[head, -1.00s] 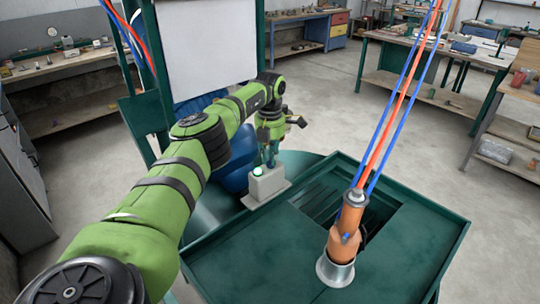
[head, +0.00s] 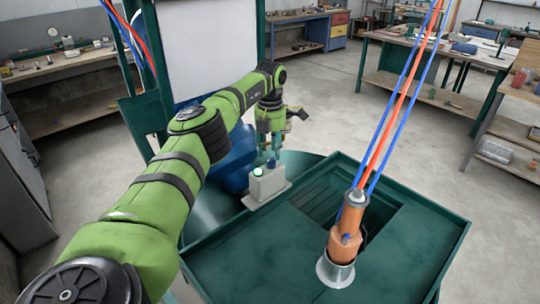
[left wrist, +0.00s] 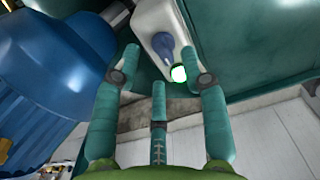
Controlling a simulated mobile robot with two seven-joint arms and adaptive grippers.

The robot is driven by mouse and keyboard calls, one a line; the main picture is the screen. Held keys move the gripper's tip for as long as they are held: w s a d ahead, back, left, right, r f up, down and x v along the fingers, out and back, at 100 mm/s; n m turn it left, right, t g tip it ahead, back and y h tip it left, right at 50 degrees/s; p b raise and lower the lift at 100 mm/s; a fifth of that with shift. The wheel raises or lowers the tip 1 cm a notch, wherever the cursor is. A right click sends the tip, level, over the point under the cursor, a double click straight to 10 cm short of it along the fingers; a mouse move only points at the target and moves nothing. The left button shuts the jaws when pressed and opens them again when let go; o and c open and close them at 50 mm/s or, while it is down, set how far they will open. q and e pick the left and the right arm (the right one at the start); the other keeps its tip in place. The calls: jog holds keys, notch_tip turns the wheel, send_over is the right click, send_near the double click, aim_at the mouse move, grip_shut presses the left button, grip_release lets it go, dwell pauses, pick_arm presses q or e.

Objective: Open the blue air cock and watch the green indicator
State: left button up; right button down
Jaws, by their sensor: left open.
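A pale grey control box (head: 266,187) stands on the green bench, its base plate by the tray's back left corner. On its top sit the blue air cock (head: 270,164) and the round green indicator (head: 257,171). In the left wrist view the blue cock (left wrist: 163,46) has a lever-like handle, and the indicator (left wrist: 179,74) glows bright with a green rim. My left gripper (head: 269,152) is open just above the cock. In the left wrist view its fingers (left wrist: 160,62) spread around the cock and indicator, with nothing held. My right gripper is not in view.
An orange spray head (head: 346,235) with a metal cone hangs from red and blue hoses over the dark green tray (head: 285,268). A blue ribbed drum-like body (left wrist: 55,75) is close left of the gripper. Workbenches stand farther back.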

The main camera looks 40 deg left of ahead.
pick_arm(q)
notch_tip(320, 180, up, 9)
dwell(0.3)
dwell(0.5)
